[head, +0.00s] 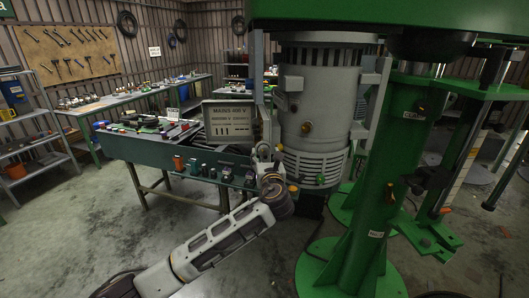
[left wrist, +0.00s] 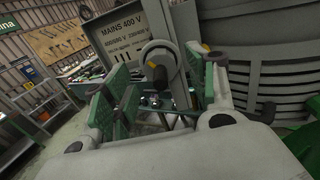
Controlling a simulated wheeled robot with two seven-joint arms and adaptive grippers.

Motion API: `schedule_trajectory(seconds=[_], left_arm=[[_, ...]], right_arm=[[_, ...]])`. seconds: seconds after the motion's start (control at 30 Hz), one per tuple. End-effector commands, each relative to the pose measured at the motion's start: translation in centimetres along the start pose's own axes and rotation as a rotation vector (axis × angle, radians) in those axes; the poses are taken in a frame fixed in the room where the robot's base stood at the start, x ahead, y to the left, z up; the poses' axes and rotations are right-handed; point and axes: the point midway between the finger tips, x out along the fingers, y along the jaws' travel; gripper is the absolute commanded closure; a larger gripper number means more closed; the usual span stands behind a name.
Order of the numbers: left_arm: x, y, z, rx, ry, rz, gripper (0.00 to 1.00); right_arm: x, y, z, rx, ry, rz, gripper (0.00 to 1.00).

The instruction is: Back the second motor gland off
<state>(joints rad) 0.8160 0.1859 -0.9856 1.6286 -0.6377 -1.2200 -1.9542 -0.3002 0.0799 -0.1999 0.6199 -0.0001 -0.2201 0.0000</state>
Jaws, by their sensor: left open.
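The grey motor (head: 318,105) stands upright beside the green column, with small coloured fittings on its side, one of them yellow-brown (head: 307,128). My left gripper (head: 266,153) is at the motor's left side, just below the mains box. In the left wrist view my left gripper (left wrist: 160,82) has its green-padded fingers spread apart. Between them, farther off, is a dark fitting with a yellow part (left wrist: 153,65) below a grey loop. I cannot tell which fitting is the second gland. No contact shows. My right gripper is not in view.
The grey mains box (head: 228,121) stands close left of the gripper and also shows in the left wrist view (left wrist: 122,35). A green bench (head: 150,148) with tools and small parts is behind. The green column (head: 378,190) is close on the right. Open floor lies at lower left.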

Motion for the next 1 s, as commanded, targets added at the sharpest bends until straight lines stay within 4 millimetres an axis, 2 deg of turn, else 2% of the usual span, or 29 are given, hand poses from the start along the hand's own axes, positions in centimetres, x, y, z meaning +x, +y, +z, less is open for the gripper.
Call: schedule_trajectory(seconds=[0.33, 0.8, 1.0], left_arm=[[2.6, 0.0, 0.1, 0.000, 0.000, 0.001, 0.43], [3.2, 0.0, 0.1, -0.001, -0.001, -0.001, 0.43], [3.1, 0.0, 0.0, -0.001, -0.001, -0.001, 0.69]], right_arm=[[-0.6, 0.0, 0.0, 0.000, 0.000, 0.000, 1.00], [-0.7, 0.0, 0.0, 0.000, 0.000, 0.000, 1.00], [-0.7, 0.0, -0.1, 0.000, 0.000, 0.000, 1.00]])
